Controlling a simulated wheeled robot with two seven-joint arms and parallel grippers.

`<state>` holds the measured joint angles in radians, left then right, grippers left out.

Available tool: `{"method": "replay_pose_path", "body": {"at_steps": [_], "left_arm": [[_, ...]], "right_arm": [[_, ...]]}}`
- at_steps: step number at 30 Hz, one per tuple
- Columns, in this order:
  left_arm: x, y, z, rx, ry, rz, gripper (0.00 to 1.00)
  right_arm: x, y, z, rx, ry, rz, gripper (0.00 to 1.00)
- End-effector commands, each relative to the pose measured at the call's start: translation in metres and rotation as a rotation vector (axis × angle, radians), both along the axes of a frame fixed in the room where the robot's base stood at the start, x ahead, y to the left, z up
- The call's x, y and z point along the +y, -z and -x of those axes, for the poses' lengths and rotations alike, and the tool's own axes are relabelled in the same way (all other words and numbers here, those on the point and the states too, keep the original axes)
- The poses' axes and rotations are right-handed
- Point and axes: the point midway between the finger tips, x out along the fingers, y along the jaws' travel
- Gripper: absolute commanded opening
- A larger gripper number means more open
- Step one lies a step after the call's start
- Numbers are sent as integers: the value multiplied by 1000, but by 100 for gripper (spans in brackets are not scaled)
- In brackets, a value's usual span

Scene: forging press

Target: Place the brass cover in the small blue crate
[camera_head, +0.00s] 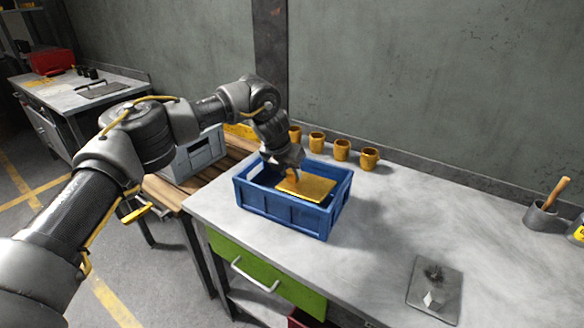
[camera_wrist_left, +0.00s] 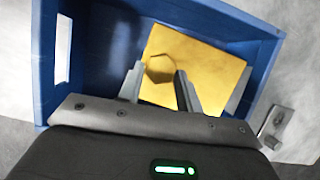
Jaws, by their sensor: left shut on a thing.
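The brass cover (camera_head: 306,186) is a flat yellow plate with a raised hexagonal knob. It is at the small blue crate (camera_head: 285,217), over its opening, roughly level with the rim. My left gripper (camera_head: 294,176) is over the crate and shut on the cover's knob. In the left wrist view the brass cover (camera_wrist_left: 195,68) lies beyond the fingers (camera_wrist_left: 160,88), which stand on either side of the knob. The blue crate (camera_wrist_left: 45,75) surrounds it there. I cannot tell whether the cover touches the crate floor. My right gripper is not in view.
The crate stands on a grey table (camera_head: 385,240). Several orange cups (camera_head: 342,150) line the back by the wall. A metal plate with small parts (camera_head: 435,290) lies front right. A grey pot with a wooden handle (camera_head: 541,216) is at far right. The middle of the table is clear.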

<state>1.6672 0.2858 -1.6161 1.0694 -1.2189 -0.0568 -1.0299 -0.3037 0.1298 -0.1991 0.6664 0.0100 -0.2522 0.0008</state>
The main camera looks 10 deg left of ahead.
Motion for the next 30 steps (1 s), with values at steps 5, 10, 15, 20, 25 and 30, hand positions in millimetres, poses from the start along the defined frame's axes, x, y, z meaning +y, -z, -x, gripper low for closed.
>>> {"method": "replay_pose_path", "body": {"at_steps": [5,10,15,20,25,30], "left_arm": [[7,6,-3,-3,-1,4,0],[7,27,-3,-2,0,3,0],[6,36,-3,-5,0,5,0],[6,36,-3,-5,-1,4,0],[6,40,-3,-5,-1,4,0],[6,44,-4,-5,-1,4,0]], "right_arm": [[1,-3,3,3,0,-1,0],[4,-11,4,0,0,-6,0],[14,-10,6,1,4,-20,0],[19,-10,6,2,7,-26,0],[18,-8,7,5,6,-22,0],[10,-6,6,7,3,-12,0]]}}
